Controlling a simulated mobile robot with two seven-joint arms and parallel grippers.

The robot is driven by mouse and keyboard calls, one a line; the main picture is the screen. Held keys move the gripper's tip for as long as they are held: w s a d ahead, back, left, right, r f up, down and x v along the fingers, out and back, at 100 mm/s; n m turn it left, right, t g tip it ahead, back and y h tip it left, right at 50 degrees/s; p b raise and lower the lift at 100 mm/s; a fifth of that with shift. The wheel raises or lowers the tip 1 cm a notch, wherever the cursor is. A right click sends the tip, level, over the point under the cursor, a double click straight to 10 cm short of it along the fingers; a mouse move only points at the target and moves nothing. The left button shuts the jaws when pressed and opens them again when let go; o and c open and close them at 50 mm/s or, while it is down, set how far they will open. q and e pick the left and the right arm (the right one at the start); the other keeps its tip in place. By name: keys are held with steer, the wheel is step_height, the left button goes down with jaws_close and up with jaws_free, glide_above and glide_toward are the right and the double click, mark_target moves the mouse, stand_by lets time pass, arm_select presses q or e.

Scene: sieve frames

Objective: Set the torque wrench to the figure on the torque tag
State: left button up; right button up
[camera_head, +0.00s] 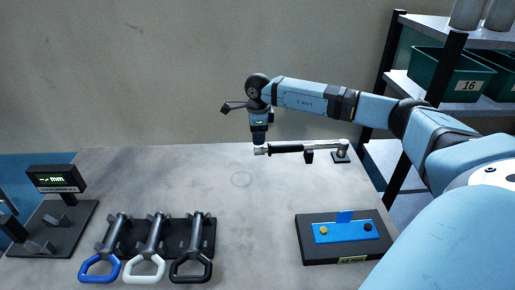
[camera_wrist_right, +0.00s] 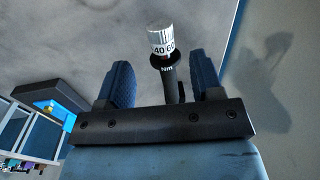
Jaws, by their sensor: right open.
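The torque wrench (camera_head: 288,149) lies at the back of the table, with a silver adjusting end (camera_head: 261,151) at left, a black handle and its head at right on a stand. My right gripper (camera_head: 259,146) points down over the silver end. In the right wrist view my gripper (camera_wrist_right: 160,66) is open, its blue pads on either side of the wrench, apart from it. The silver scale sleeve (camera_wrist_right: 159,40) shows figures like 40 and 60, with "Nm" on the black ring below. A small yellow tag (camera_head: 352,260) is on the black block's front; its figure is too small to read. My left gripper is out of view.
A black block with a blue plate (camera_head: 335,232) sits front right. A black rack (camera_head: 205,240) holds three looped-handle tools, blue, white and black. A display reading "mm" (camera_head: 57,179) stands at left. Shelves with green bins (camera_head: 445,75) are at right. The table's middle is clear.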

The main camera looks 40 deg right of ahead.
mark_target(257, 147)
steer(key=f, duration=0.6)
steer(key=shift+w+d+f, duration=0.15)
steer(key=shift+w+f, duration=0.1)
steer(key=shift+f, duration=0.15)
